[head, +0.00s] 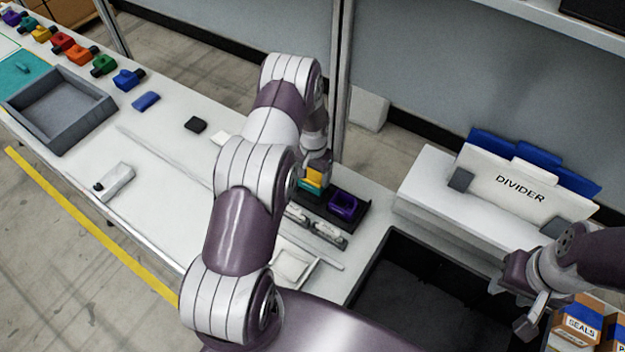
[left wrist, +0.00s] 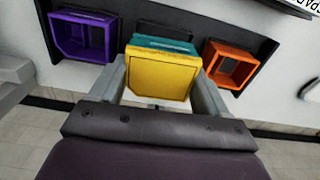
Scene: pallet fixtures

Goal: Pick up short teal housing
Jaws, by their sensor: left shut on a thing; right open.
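The teal housing (left wrist: 165,45) shows as a strip in the left wrist view, just beyond a yellow block (left wrist: 160,74). In the head view the teal part (head: 309,188) is under the yellow block (head: 315,177), in the dark tray (head: 325,211). My left gripper (left wrist: 162,80) has a finger on each side of the yellow block and is shut on it. Most of the teal housing is hidden, and I cannot tell whether the fingers touch it. My right gripper (head: 512,306) is open and empty at the lower right.
A purple housing (head: 345,207) and an orange housing (left wrist: 230,65) flank the yellow block in the tray. A dark bin (head: 400,290) is to the right, with a DIVIDER board (head: 525,190) behind. A grey tray (head: 60,110) and several coloured parts are far left.

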